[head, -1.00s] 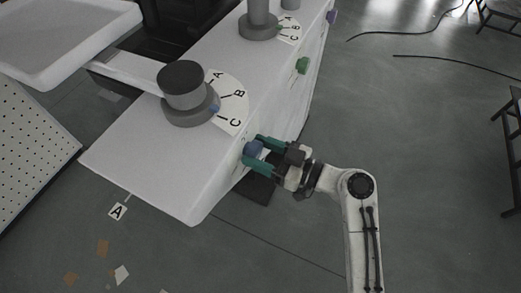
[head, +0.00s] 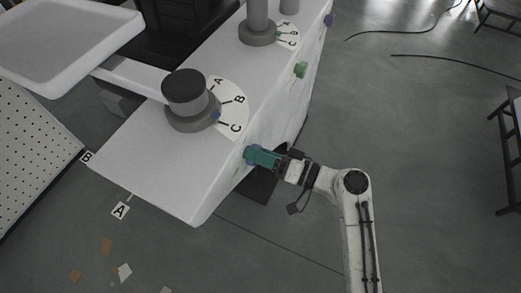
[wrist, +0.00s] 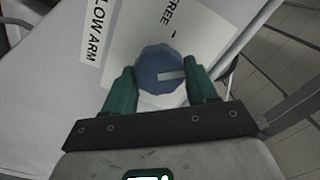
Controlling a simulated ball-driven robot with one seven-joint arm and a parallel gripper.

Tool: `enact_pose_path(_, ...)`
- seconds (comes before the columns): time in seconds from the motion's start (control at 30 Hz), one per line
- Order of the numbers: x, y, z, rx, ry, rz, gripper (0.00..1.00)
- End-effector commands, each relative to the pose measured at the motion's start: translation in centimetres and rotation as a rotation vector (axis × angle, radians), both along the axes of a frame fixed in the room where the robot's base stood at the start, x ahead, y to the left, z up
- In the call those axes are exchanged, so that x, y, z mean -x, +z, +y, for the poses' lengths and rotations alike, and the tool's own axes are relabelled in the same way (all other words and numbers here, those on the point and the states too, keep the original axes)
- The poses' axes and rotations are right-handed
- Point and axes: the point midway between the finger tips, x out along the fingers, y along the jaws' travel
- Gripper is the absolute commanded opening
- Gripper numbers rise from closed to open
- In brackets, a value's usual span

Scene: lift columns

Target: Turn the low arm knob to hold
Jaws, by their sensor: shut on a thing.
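The low arm knob (wrist: 158,66) is a round blue knob with a pale mark on its face pointing right in the wrist view. No "HOLD" word shows. My gripper (wrist: 163,74) has its green fingers on either side of the knob, shut on it. In the head view my gripper (head: 252,155) is at the cabinet's right side, its fingers largely covering the knob. The low arm (head: 132,76) reaches from a dark-capped column (head: 186,92) to a tray (head: 60,45).
The white cabinet (head: 150,160) carries an A-B-C dial (head: 234,104) and a second column (head: 257,35) behind. A green knob (head: 300,70) is farther along its side. Floor labels A (head: 120,211) and B (head: 87,157) lie near it. The right floor is mostly clear.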

Motion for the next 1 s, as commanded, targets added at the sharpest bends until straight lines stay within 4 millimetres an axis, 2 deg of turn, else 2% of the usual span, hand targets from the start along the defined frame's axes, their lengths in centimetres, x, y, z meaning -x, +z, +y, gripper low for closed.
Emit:
enact_pose_path(0.53, -0.18, 0.02, -0.11, -0.162, -0.002, 0.446, 0.27)
enact_pose_path(1.0, -0.21, -0.30, -0.15, -0.222, -0.004, 0.613, 0.27)
